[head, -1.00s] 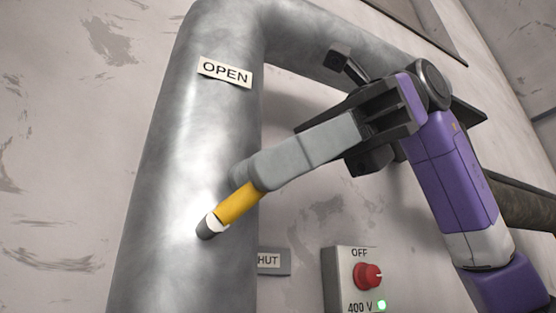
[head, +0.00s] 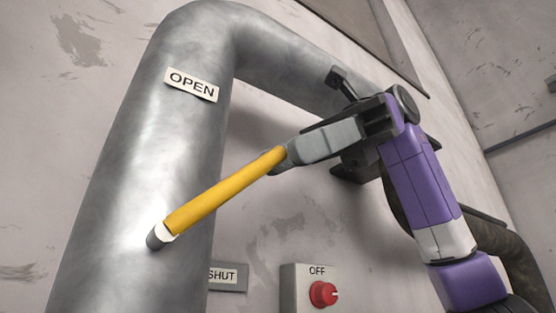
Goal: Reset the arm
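My gripper (head: 284,158) is in the middle of the head view, at the end of my purple arm, with its grey fingers pointing down and left. A yellow bar (head: 225,191) with a white band and a dark end slants across the grey pipe. Its upper right end meets or overlaps my fingertips in the picture. The fingers show from the side, so I cannot tell whether they are open, shut or touching the bar.
The thick grey pipe (head: 130,150) rises at left and bends right behind my gripper. It bears an OPEN label (head: 191,85). A SHUT label (head: 226,275) and a box (head: 293,286) marked OFF with a red knob (head: 323,294) are low on the wall.

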